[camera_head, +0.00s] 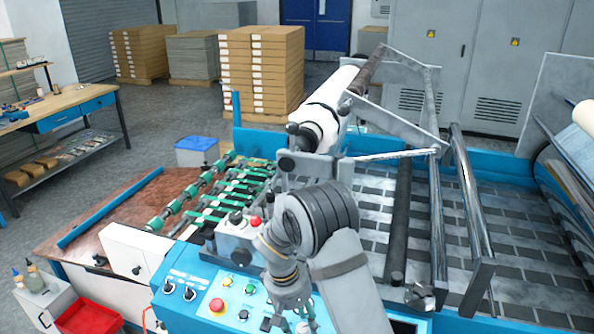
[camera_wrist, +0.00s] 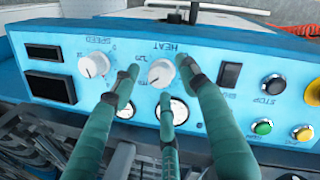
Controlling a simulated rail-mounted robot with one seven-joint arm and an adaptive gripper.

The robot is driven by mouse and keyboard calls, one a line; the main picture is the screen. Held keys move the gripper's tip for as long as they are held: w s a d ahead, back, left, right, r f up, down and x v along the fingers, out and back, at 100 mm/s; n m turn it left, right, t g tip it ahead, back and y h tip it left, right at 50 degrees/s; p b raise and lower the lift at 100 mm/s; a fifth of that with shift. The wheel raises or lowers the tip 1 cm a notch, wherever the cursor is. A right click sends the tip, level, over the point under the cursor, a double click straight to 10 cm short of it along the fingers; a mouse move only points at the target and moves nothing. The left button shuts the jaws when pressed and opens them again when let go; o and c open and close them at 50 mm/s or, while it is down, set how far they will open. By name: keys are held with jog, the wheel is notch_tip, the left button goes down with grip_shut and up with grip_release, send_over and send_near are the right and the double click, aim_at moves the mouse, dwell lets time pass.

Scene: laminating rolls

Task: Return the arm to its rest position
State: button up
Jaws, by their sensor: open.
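My gripper (camera_head: 290,298) hangs over the blue control panel (camera_head: 190,318) at the front of the laminating machine, with my arm folded behind it. In the wrist view my gripper (camera_wrist: 152,88) shows teal fingers, spread apart and empty. Their tips are in front of the panel face (camera_wrist: 215,60), near the HEAT knob (camera_wrist: 161,73). The SPEED knob (camera_wrist: 93,65) is to the left of it. Whether any finger touches the HEAT knob I cannot tell. Two round gauges are partly hidden behind the fingers.
A black switch (camera_wrist: 229,75) and several buttons sit right of the knobs. The rollers (camera_head: 470,220) and a white roll (camera_head: 325,105) stand behind my arm. A workbench (camera_head: 70,100) is at the left, a red bin (camera_head: 88,318) at the front left. Open floor lies at the left.

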jog(key=m, duration=0.1)
jog(key=m+p, duration=0.1)
jog(key=m, duration=0.1)
jog(key=shift+w+d+f+y+p, duration=0.1)
jog(key=shift+d+f+y+p, duration=0.1)
jog(key=shift+y+p, duration=0.1)
jog(key=m+p, duration=0.1)
jog(key=m, duration=0.2)
jog(key=m+y+p, duration=0.1)
jog(key=m, duration=0.1)
jog(key=shift+d+r+m, duration=0.15)
jog(key=shift+m, duration=0.25)
notch_tip(320, 180, up, 10)
jog(key=w+n+b, duration=0.2)
jog(key=n, duration=0.1)
jog(key=shift+w+a+t+y, duration=0.2)
jog(key=shift+a+t+y, duration=0.1)
jog(key=shift+t, duration=0.1)
